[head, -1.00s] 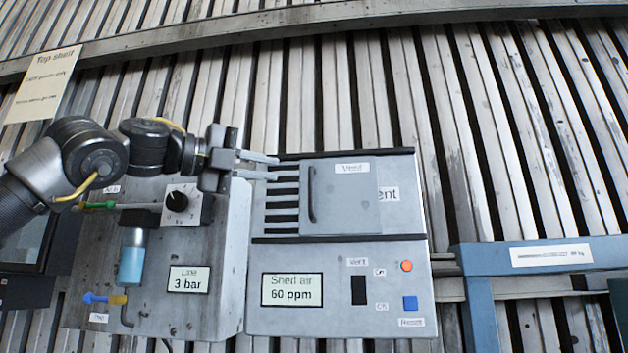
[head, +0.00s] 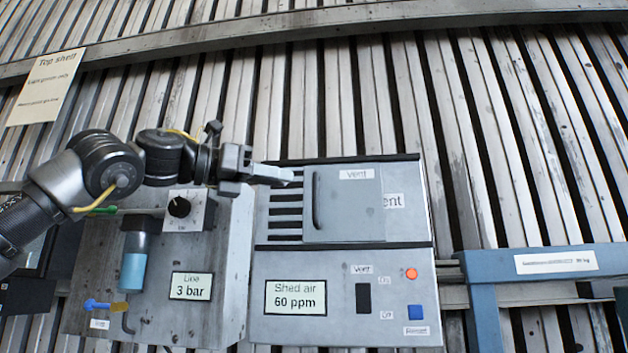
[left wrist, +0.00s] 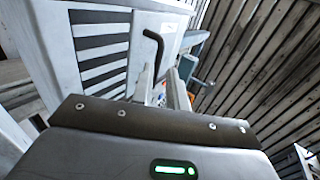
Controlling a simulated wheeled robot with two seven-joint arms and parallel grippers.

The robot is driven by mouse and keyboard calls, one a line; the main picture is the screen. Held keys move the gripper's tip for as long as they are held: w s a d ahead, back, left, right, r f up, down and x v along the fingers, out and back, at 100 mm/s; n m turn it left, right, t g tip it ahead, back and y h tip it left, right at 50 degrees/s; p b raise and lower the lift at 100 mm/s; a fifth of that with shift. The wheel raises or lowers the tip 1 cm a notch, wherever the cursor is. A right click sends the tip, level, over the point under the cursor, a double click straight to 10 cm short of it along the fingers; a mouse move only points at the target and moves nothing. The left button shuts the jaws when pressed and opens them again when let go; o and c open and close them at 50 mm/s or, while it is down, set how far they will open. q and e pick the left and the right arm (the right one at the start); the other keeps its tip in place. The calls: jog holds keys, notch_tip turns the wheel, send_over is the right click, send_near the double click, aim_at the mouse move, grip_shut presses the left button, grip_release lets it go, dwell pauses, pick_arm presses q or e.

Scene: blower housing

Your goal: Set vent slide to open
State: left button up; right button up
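The vent slide (head: 350,215) is a grey plate with a "Vent" label and a dark vertical bar handle (head: 316,203) near its left edge. It sits between two dark rails, to the right of the uncovered slots (head: 286,210). Part of a second label shows at its right edge. My left gripper (head: 288,175) is at the upper left of the slide, over the top slots, left of the handle's upper end. In the left wrist view its two fingers (left wrist: 163,90) are apart with nothing between them; the black handle (left wrist: 153,48) shows just beyond them. My right gripper is not in view.
Below the slide are a black switch (head: 363,298), an orange-red lamp (head: 411,274), a blue reset button (head: 416,312) and a "60 ppm" display (head: 295,298). A regulator box with a knob (head: 180,207) stands left, under my left arm. A blue frame (head: 540,264) is at right.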

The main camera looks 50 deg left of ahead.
aim_at(311, 183)
pick_arm(q)
jog(key=p+x, duration=0.2)
jog(key=x, duration=0.5)
jog(key=shift+w, duration=0.2)
jog(key=shift+w+d, duration=0.2)
jog(key=shift+w, duration=0.2)
grip_shut()
